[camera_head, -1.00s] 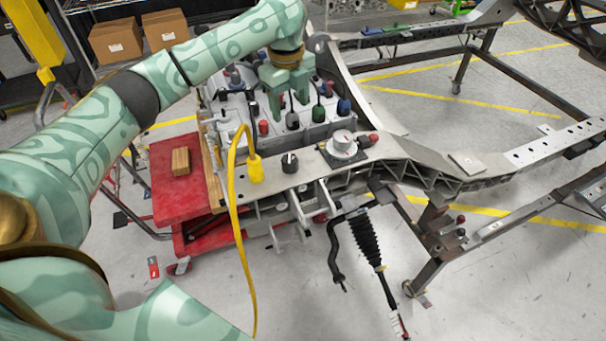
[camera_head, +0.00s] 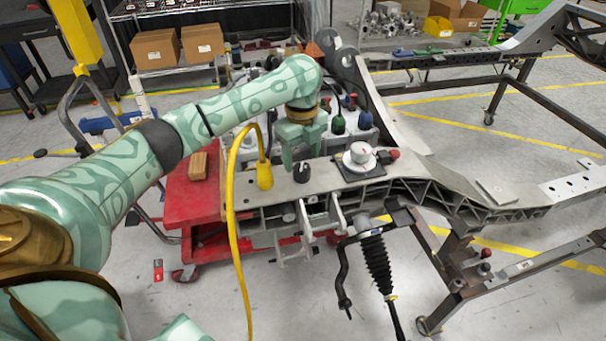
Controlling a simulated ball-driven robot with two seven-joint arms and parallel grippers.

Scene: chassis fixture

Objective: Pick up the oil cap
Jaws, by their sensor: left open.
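A small black round cap (camera_head: 302,173) with a knob-like top, which looks like the oil cap, sits upright on the grey metal rail of the chassis, in the middle of the view. My left gripper (camera_head: 303,155) points down just behind and above this cap. Its fingers are apart and I see nothing between them. I cannot tell whether a finger touches the cap. My right gripper is out of view.
A yellow hooked cable (camera_head: 264,175) stands on the rail left of the cap. A white dial (camera_head: 359,156) and a red knob sit to the right. A red cart (camera_head: 190,210) carries a wooden block (camera_head: 199,165). Dark and coloured plugs stand behind the gripper.

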